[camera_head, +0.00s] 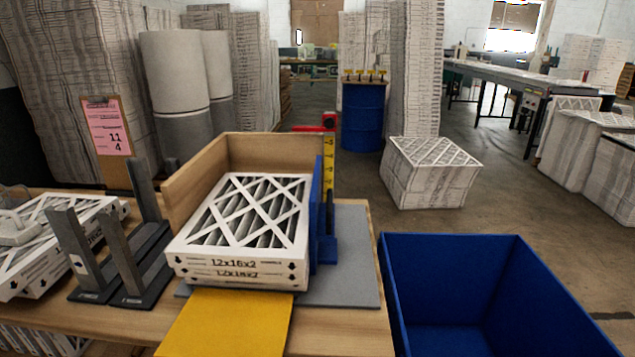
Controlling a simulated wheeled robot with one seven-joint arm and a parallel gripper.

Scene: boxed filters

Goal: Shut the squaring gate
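A wooden corner fence (270,147) stands on the bench behind and to the left of a stack of white-framed filters (245,225) marked 12x16x2. A thin upright blue panel (317,190) stands along the right side of the stack. A yellow panel (228,325) lies flat or nearly flat in front of the stack, reaching toward me. No label shows which panel is the squaring gate. A blue-based post (328,247) with a yellow scale and a red piece (329,121) on top stands just right of the blue panel. My gripper is not in view.
Dark metal uprights (122,253) and more filters (50,235) are on the left of the wooden bench (345,335). A grey mat (350,275) lies right of the stack. An open, apparently empty blue bin (450,245) stands at the right.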

